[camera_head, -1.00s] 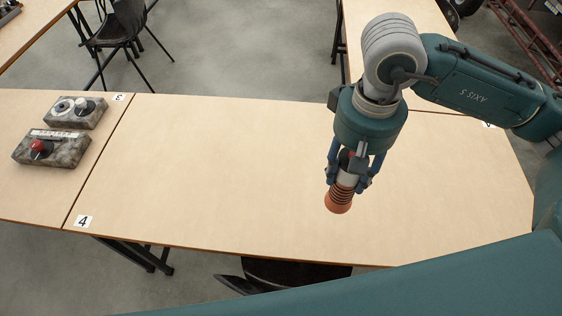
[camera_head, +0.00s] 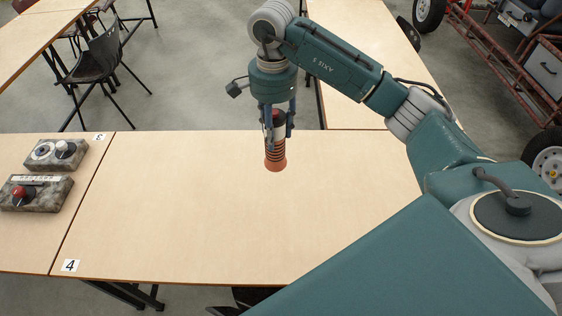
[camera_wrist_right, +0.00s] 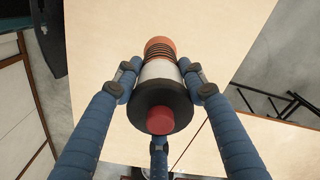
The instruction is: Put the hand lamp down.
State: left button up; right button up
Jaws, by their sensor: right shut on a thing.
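The hand lamp (camera_head: 275,160) has an orange end, dark ribs, a pale body and a red knob on a black cap. It hangs nearly upright, orange end down, over the wooden table (camera_head: 180,205) near its far edge. My right gripper (camera_head: 277,132) is shut around its body from above. In the right wrist view, the blue fingers (camera_wrist_right: 160,88) close around the pale part of the lamp (camera_wrist_right: 158,72). I cannot tell whether the orange end touches the tabletop. My left gripper is not in view.
The tabletop around the lamp is bare. A dark chair (camera_head: 97,64) and a red-framed kart (camera_head: 500,52) stand beyond.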

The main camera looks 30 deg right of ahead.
aim_at(276, 156)
notch_tip(276, 156, down, 10)
jog(key=shift+r+p, duration=0.2)
jog(key=shift+p, duration=1.05)
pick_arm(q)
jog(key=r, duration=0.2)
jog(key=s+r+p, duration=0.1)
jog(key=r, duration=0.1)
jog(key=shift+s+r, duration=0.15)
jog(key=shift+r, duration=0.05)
pick_arm(e)
notch_tip(276, 156, down, 5)
jog(key=shift+f, duration=0.15)
jog(key=shift+f, duration=0.2)
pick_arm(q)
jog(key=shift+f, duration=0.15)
pick_arm(e)
jog(key=o, duration=1.5)
